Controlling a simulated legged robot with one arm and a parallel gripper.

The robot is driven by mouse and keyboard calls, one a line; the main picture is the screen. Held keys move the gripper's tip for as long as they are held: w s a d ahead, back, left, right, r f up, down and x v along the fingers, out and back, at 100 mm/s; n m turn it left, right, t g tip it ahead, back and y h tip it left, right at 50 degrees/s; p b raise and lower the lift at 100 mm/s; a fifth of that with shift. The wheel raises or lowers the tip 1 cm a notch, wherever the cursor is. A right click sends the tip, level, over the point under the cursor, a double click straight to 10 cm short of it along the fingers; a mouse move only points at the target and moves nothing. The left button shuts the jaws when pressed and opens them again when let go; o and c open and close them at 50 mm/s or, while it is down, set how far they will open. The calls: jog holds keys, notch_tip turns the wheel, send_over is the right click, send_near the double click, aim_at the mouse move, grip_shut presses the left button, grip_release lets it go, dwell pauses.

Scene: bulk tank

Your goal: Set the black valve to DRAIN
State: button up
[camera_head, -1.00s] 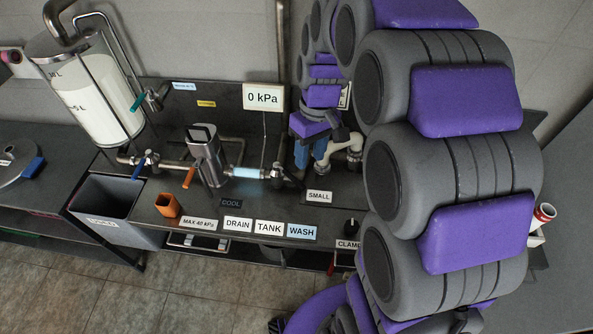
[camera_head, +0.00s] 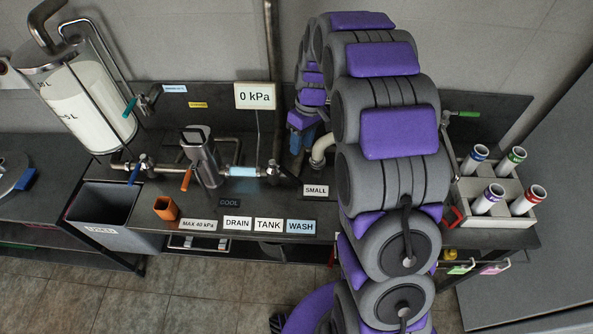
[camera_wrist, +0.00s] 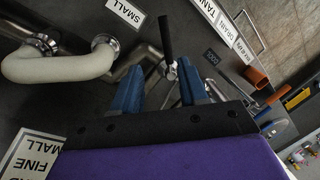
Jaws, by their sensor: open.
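The black valve's lever (camera_head: 290,177) sits on the steel pipe at the right end of the lit clear tube (camera_head: 243,172), and it points toward the lower right. In the wrist view the black lever (camera_wrist: 165,37) shows just past my fingertips, in line with the gap between them. My gripper (camera_wrist: 158,80) is open with its two blue fingers apart and nothing between them. In the head view my gripper (camera_head: 302,136) is partly hidden by my arm, just behind and right of the valve. The DRAIN label (camera_head: 237,223), TANK label (camera_head: 268,225) and WASH label (camera_head: 301,226) line the bench's front edge.
A white curved pipe (camera_wrist: 62,66) lies left of my fingers in the wrist view. A steel pump with an orange lever (camera_head: 186,180), an orange cup (camera_head: 167,208) and a grey bin (camera_head: 108,215) are left of the valve. A tube rack (camera_head: 500,215) stands right.

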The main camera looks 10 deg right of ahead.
jog(key=b, duration=0.1)
send_over(290, 175)
jog(key=f, duration=0.7)
jog(key=shift+w+d, duration=0.25)
jog(key=f, duration=0.2)
jog(key=d+f+b, duration=0.1)
jog(key=f, duration=0.1)
jog(key=shift+s+d, duration=0.1)
jog(key=shift+a+f, duration=0.1)
jog(key=shift+a, duration=0.65)
jog(key=shift+c, duration=1.1)
jog(key=shift+d, duration=0.45)
jog(key=c, duration=0.4)
grip_shut()
jog(key=shift+a, duration=0.1)
